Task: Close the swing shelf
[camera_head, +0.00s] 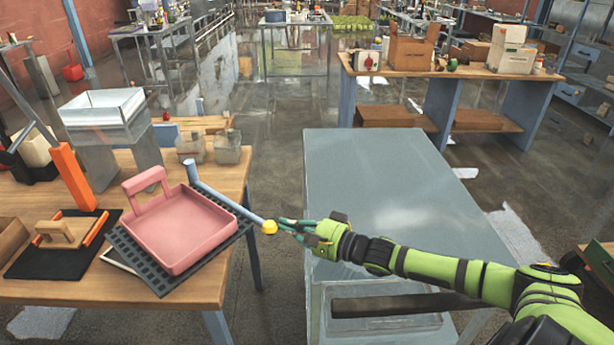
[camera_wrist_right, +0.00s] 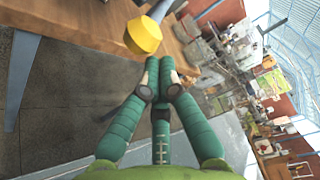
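A grey-blue bar (camera_head: 228,199) with a yellow knob (camera_head: 269,227) on its end slants across the right side of the left wooden table. I cannot tell which part is the swing shelf; the bar runs beside a dark perforated plate (camera_head: 150,275) bearing a pink tray (camera_head: 190,232) with an upright handle. My right gripper (camera_head: 281,223) reaches in from the right, its fingertips close to the knob. In the right wrist view the knob (camera_wrist_right: 143,36) lies just past the fingertips (camera_wrist_right: 160,66), which are drawn together with nothing seen between them. My left gripper is not in view.
The left wooden table (camera_head: 75,290) also holds a black mat (camera_head: 50,262) with a wooden block, an orange post (camera_head: 72,178) and glass jars (camera_head: 228,150). A grey cabinet (camera_head: 385,180) stands under my right arm. Bare floor (camera_head: 272,175) lies between them.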

